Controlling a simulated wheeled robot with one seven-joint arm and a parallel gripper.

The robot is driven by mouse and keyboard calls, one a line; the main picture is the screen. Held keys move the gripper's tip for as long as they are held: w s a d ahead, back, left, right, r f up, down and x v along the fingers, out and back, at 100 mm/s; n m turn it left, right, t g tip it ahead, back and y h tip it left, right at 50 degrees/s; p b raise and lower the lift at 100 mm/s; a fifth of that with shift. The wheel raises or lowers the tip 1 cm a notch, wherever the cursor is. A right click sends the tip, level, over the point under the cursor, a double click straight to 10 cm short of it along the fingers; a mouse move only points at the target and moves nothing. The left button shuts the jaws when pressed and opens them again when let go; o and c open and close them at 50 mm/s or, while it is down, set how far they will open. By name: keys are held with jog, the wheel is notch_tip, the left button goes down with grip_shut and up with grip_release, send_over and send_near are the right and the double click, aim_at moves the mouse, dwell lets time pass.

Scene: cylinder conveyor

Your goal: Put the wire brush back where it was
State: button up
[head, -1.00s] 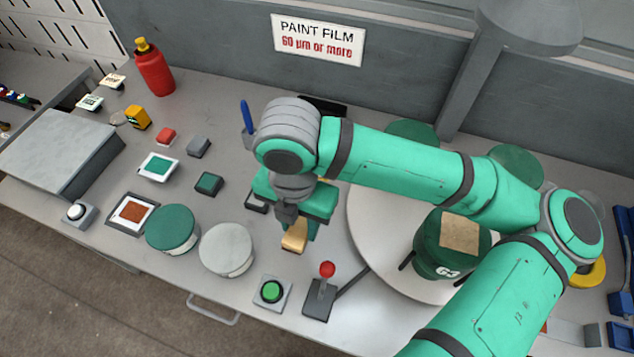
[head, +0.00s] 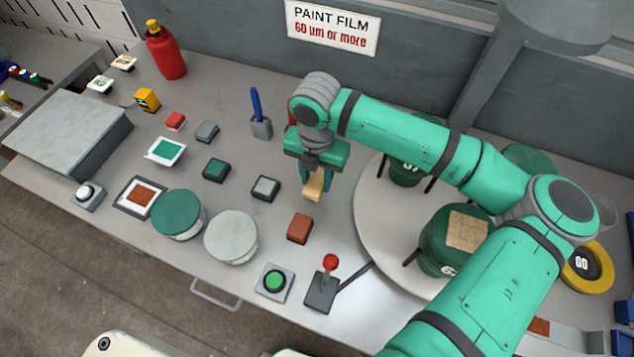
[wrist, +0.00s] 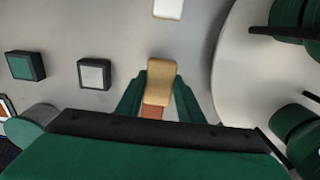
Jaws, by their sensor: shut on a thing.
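My gripper (head: 313,186) is shut on a tan, wooden-looking block, which I take to be the wire brush (head: 315,182). It hangs below the jaws above the bench, left of the round turntable. In the wrist view the brush (wrist: 160,80) sticks out between the green fingers, and its bristles cannot be made out. A reddish-brown block (head: 299,229) lies on the bench in front of my gripper. A dark block with a pale top (head: 265,188) lies to the left.
The turntable (head: 375,225) carries green drums (head: 450,262) at the right. A red-knobbed lever (head: 325,285) and a green button (head: 274,282) stand near the front edge. A holder with a blue pen-like tool (head: 259,122) stands behind, left. Round green and white lidded tins stand front left.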

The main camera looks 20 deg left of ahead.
aim_at(317, 185)
jog(key=shift+w+f, duration=0.3)
jog(key=shift+f, duration=0.05)
jog(key=shift+w+a+f, duration=0.1)
jog(key=shift+w+f, duration=0.1)
jog(key=shift+f, duration=1.6)
jog(key=shift+f, duration=0.15)
jog(key=o, duration=1.1)
notch_tip(317, 185, up, 12)
jog(key=shift+r, duration=0.2)
jog(key=shift+w, duration=0.1)
